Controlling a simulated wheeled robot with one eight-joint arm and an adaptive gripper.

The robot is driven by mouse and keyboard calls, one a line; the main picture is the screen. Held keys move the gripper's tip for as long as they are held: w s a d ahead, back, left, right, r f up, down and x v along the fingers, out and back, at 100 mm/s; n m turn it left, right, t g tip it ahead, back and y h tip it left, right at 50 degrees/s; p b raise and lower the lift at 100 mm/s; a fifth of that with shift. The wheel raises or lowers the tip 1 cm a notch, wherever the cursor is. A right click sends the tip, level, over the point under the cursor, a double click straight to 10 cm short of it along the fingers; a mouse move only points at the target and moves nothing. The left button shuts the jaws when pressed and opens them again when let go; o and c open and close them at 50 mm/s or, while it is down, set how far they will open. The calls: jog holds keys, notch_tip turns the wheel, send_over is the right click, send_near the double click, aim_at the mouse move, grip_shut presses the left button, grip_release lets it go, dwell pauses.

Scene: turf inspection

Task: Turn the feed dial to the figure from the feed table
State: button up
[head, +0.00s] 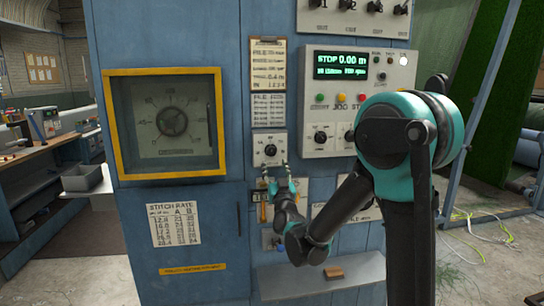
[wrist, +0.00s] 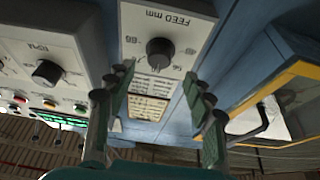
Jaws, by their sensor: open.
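The feed dial (head: 270,150) is a dark round knob on a pale plate in the middle of the blue cabinet. The wrist view shows it (wrist: 160,52) close, under the printed words FEED mm. A printed card (head: 270,110), probably the feed table, hangs just above the dial plate; it also shows in the wrist view (wrist: 147,107), its figures too small to read. My gripper (head: 275,166) is just below the dial, pointing up at it. In the wrist view my gripper (wrist: 157,78) is open and empty, its fingertips on either side of the dial, apparently not touching it.
A control panel (head: 345,140) with a green display and several knobs is to the right. A yellow-framed gauge window (head: 112,120) is to the left. A clipboard (head: 268,48) hangs above the card. A stitch rate sheet (head: 174,225) is lower left. A shelf (head: 300,285) juts out below.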

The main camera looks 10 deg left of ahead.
aim_at(271, 153)
jog(key=x, duration=0.6)
jog(key=shift+w+r, duration=0.1)
jog(key=shift+w, duration=0.25)
jog(key=shift+c, duration=0.5)
jog(key=c, duration=1.1)
jog(key=shift+o, duration=0.2)
jog(key=shift+m, duration=0.3)
jog(key=m+h, duration=0.2)
jog(key=m, duration=0.1)
jog(key=m+h, duration=0.2)
jog(key=m, duration=0.2)
jog(key=shift+s+a, duration=0.1)
jog(key=shift+a, duration=0.15)
jog(key=m+h, duration=0.1)
jog(key=m, duration=0.1)
jog(key=m+h, duration=0.1)
jog(key=m, duration=0.2)
jog(key=shift+r+m+g+h, duration=0.1)
jog(key=shift+m+g+h, duration=0.2)
jog(key=shift+g, duration=0.1)
jog(key=shift+m, duration=0.3)
